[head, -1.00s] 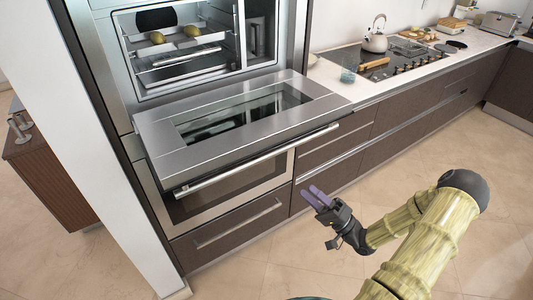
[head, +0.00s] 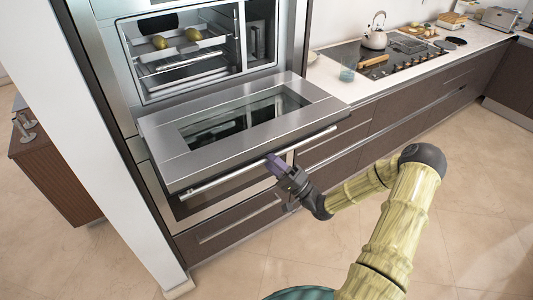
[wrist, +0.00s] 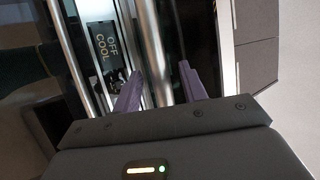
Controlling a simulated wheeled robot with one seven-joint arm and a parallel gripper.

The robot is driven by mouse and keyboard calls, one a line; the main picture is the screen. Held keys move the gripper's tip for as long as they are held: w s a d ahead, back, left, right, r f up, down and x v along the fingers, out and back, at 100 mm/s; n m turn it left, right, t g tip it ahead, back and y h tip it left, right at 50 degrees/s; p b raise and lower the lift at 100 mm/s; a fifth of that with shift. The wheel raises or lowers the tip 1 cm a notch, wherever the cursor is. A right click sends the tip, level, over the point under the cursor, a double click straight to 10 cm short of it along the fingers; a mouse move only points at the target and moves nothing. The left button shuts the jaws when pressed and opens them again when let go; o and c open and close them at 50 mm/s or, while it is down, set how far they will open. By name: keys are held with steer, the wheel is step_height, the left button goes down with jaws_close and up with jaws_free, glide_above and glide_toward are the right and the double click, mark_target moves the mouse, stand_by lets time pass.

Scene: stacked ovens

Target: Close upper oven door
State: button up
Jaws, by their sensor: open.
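The upper oven door (head: 170,144) hangs open, folded down to about level, with a dark glass panel and a long metal handle (head: 225,177) along its front edge. My gripper (head: 272,161) is at the right part of this handle, its purple fingers close to the bar. In the wrist view the two fingers (wrist: 160,88) are apart, with bright metal bars showing between and beyond them. I cannot tell whether the fingers touch the handle. The upper oven cavity (head: 190,50) is open and shows racks with yellowish food.
A lower oven (head: 186,208) with its door shut and a drawer (head: 240,228) are under the open door. A counter with a cooktop (head: 385,55) and a kettle (head: 375,34) runs to the right. The floor (head: 450,210) at the right is clear.

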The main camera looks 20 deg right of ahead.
steer(key=shift+x, duration=1)
jaws_close()
steer(key=shift+r+p, duration=0.1)
steer(key=shift+p, duration=0.2)
